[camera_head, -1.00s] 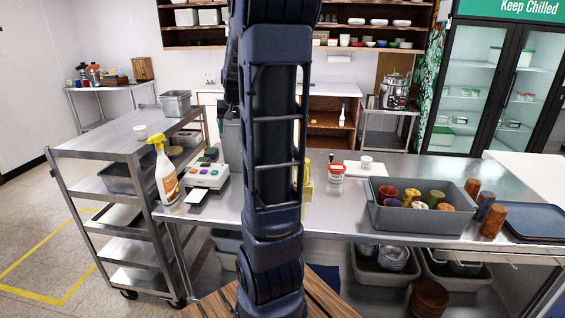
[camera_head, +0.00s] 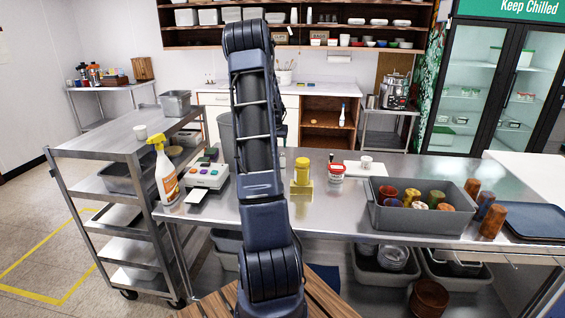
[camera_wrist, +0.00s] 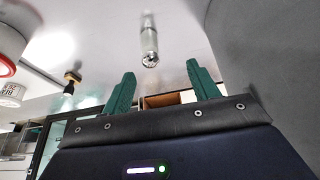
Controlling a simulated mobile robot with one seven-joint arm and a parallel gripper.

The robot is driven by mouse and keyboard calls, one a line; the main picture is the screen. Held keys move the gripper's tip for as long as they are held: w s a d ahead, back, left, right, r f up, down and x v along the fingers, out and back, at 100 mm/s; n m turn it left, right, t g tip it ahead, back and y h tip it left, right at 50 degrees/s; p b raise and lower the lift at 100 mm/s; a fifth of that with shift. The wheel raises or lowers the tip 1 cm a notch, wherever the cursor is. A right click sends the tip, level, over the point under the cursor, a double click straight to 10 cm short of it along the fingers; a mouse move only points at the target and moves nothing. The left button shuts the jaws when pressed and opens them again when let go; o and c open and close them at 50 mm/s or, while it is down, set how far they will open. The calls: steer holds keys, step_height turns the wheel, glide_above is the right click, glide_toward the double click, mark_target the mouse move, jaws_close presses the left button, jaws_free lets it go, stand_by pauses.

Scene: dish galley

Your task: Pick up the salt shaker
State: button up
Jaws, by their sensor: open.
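In the wrist view a salt shaker (camera_wrist: 149,42), a slim pale cylinder with a perforated metal cap, stands on the steel counter. My gripper (camera_wrist: 161,85) shows there with its two green fingers spread wide and nothing between them. The shaker is beyond the fingertips, roughly in line with the gap and apart from both fingers. In the head view my arm hides the gripper. A small pale object just right of my arm, probably the shaker, is partly hidden there.
On the steel counter (camera_head: 335,215) stand a yellow object (camera_head: 302,172), a red-and-white tub (camera_head: 336,173) and a grey bin (camera_head: 420,222) of cups to the right. A spray bottle (camera_head: 166,178) and a keypad device (camera_head: 207,175) stand left. Counter in front is clear.

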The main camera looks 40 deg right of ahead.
mark_target(283, 158)
steer(key=x, duration=0.4)
steer(key=d+x, duration=0.1)
steer(key=x, duration=0.4)
steer(key=d+x, duration=0.1)
steer(key=x, duration=0.3)
steer(key=shift+s+d+r, duration=0.1)
steer(key=shift+s+d, duration=0.1)
steer(key=shift+s, duration=0.1)
steer(key=shift+c, duration=0.4)
steer(key=c, duration=1)
